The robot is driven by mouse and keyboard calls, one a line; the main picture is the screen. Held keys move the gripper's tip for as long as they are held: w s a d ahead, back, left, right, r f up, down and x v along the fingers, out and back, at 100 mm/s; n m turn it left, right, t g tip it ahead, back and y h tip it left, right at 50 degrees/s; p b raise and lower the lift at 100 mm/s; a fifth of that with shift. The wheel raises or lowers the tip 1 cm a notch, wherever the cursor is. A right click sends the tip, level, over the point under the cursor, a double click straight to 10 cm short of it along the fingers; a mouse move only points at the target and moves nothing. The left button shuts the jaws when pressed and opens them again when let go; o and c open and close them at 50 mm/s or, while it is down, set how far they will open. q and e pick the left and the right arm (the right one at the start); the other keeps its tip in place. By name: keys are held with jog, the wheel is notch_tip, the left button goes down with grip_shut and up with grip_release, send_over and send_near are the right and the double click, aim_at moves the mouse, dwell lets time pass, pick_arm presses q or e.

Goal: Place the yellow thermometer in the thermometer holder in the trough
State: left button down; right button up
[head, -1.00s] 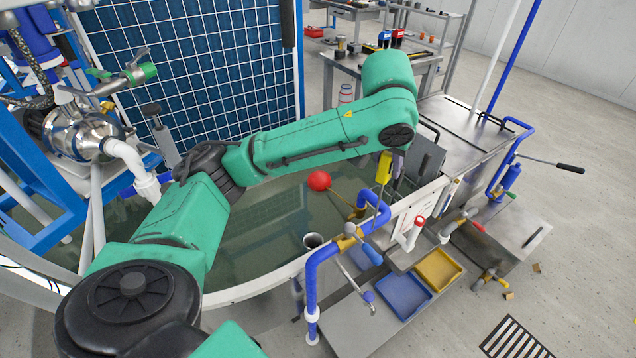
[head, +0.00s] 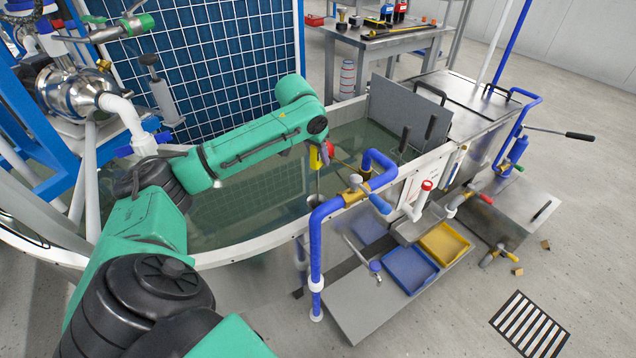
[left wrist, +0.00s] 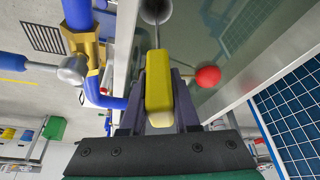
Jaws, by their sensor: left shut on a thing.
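The yellow thermometer (left wrist: 158,85) is clamped between the two fingers of my left gripper (left wrist: 158,102) in the left wrist view. In the head view my left gripper (head: 322,147) hangs over the trough (head: 255,252), and the thermometer (head: 315,160) shows as a small yellow patch under the arm. A round metal cup (left wrist: 155,10), which looks like the thermometer holder, is at the top edge of the left wrist view, beyond the thermometer. My right gripper is not in view.
A red ball float (left wrist: 207,76) is close beside the gripper. A blue pipe with a brass valve (head: 354,191) rises at the trough's near rim. Blue (head: 408,268) and yellow (head: 444,243) trays lie outside the trough. A grey plate (head: 408,100) stands at its right end.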

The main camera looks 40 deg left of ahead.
aim_at(318, 189)
pick_arm(q)
notch_tip(318, 189, down, 13)
jog(key=shift+s+r+b, duration=0.15)
jog(key=shift+r+b, duration=0.05)
jog(key=shift+b, duration=0.85)
jog(key=shift+d, duration=0.1)
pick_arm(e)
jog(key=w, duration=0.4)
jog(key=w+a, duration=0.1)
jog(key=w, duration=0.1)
pick_arm(q)
jog(key=shift+f, duration=0.1)
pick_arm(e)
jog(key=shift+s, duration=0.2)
pick_arm(q)
jog(key=c, duration=0.6)
grip_release()
jog(key=shift+c, duration=0.2)
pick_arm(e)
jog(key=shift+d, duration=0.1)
